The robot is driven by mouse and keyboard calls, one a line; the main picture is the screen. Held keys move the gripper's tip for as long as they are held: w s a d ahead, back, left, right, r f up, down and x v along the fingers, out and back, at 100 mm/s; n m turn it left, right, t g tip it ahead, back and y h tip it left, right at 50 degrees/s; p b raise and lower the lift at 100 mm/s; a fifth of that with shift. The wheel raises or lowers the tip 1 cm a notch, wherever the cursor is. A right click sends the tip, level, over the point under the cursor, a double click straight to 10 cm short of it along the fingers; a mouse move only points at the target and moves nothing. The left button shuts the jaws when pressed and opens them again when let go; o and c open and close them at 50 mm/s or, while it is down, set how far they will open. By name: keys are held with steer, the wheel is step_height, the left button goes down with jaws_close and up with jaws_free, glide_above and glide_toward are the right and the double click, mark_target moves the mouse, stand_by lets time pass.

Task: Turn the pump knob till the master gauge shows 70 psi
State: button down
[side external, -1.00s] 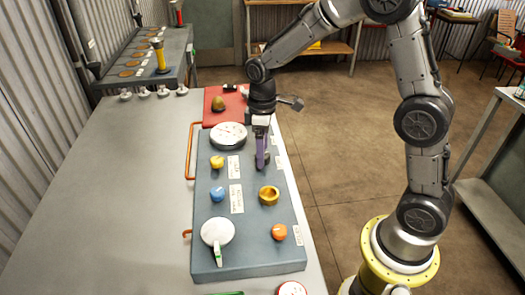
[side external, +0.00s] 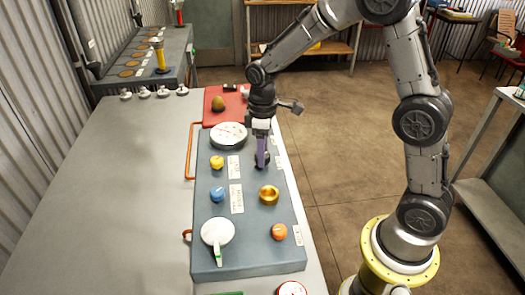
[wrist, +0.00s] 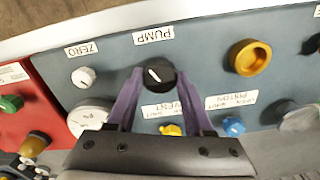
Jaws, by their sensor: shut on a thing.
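The black pump knob (wrist: 161,72) sits beside the PUMP label (wrist: 153,37) in the wrist view, with a white pointer line slanting across its top. My gripper (wrist: 159,80) has its purple fingers shut on the sides of this knob. In the side view my gripper (side external: 262,164) reaches down to the panel and mostly hides the knob. A large white round gauge (side external: 228,135) lies at the panel's far end. I cannot tell which is the master gauge, and no reading is legible.
The blue-grey panel (side external: 250,255) also carries yellow (side external: 217,162), blue (side external: 217,194) and orange (side external: 279,231) knobs and a brass ring-shaped knob (side external: 269,195). A white knob (wrist: 84,77) sits by the ZERO label. A copper pipe (side external: 190,150) runs along the left edge.

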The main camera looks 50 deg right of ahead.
steer(key=m, duration=0.5)
stand_by(0.3)
steer(key=shift+c, duration=1.4)
jaws_free()
step_height(320, 180, up, 14)
